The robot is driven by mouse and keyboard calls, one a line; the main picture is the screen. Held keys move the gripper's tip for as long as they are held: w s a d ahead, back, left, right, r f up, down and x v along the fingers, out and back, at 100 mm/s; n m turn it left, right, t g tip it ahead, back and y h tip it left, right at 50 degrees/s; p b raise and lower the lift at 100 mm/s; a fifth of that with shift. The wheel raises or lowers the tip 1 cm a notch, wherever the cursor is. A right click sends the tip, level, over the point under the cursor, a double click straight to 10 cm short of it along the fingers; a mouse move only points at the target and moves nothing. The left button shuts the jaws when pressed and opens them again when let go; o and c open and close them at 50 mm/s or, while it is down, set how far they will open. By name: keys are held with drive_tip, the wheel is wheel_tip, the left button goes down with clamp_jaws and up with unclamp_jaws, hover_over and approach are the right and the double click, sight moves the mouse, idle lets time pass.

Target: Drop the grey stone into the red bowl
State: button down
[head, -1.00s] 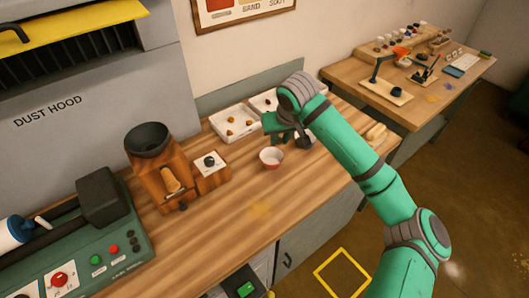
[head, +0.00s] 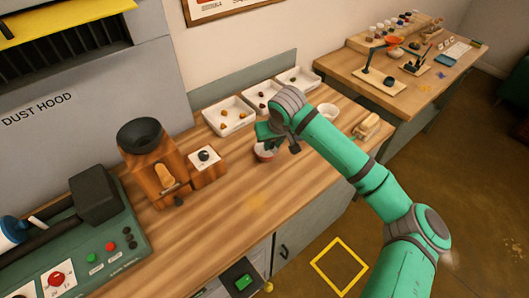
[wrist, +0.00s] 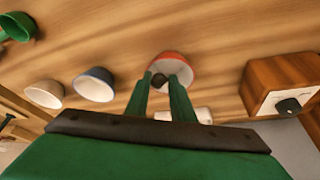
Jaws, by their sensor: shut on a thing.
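The red bowl (head: 263,156), red outside and white inside, stands on the wooden bench. My gripper (head: 269,142) is right over it in the head view and hides part of it. In the wrist view, the bowl (wrist: 171,66) lies beyond the fingertips of my gripper (wrist: 161,82). My gripper is shut on the grey stone (wrist: 158,81), a small dark lump between the fingertips, seen against the bowl's white inside. The stone is hidden in the head view. I cannot tell how high it is above the bowl.
White trays (head: 221,126) with small stones stand along the bench's back. A white bowl (head: 329,112) stands to the right; a blue-rimmed bowl (wrist: 94,85) shows in the wrist view. A wooden grinder (head: 158,167) and knob box (head: 207,164) stand left. The front bench is clear.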

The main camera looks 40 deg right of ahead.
drive_tip(key=c, duration=1.8)
unclamp_jaws()
drive_tip(key=o, duration=0.4)
drive_tip(key=shift+c, duration=0.2)
drive_tip(key=shift+s, duration=0.15)
drive_tip(key=v, duration=1.1)
drive_tip(key=shift+f, duration=0.1)
